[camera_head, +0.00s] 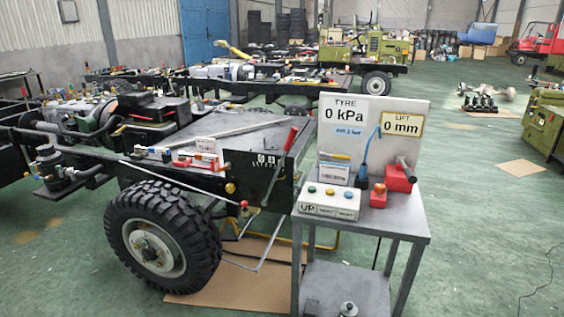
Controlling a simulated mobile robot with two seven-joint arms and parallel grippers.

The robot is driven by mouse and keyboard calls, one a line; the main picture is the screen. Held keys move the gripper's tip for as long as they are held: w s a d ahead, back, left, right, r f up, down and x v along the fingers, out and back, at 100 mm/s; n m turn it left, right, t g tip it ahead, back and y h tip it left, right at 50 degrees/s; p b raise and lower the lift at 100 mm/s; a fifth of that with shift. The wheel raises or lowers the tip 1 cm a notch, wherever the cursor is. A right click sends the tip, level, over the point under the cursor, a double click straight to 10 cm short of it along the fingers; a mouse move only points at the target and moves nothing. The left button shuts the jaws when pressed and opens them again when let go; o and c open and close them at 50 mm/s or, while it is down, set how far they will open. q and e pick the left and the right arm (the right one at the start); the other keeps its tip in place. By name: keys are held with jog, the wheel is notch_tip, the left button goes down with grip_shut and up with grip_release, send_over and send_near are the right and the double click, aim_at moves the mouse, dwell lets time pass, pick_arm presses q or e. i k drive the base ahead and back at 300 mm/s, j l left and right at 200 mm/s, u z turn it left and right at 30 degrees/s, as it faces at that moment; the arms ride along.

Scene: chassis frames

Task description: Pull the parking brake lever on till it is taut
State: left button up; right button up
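A lever with a red grip (290,139) and a grey shaft (274,180) stands at the rear end of the nearest chassis frame (243,172); it looks like the parking brake lever. It leans up and to the right. Its lower end is near the frame's lower edge, and I cannot tell how taut any cable is. A thin rod with a red knob (243,204) runs along the frame's side below it. Neither of my grippers is in view.
A grey cart (392,226) stands right of the lever, with a board (347,109) reading "0 kPa" and "0 mm", a button box (329,200) and red tools (398,178). A large wheel (158,251) is at the front left. Open green floor lies right of the cart.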

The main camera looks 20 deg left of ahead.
aim_at(294, 132)
jog(key=i+j+z, duration=0.1)
jog(key=i+j, duration=0.15)
jog(key=i+j+z, duration=0.15)
jog(key=j, duration=0.2)
jog(key=i+j+z, duration=0.1)
jog(key=i+j, duration=0.15)
jog(key=i+j+z, duration=0.15)
jog(key=j, duration=0.3)
jog(key=i+j+z, duration=0.1)
jog(key=i+j, duration=0.15)
jog(key=i+j+z, duration=0.15)
jog(key=j, duration=0.35)
jog(key=i+j+z, duration=0.1)
jog(key=j, duration=0.3)
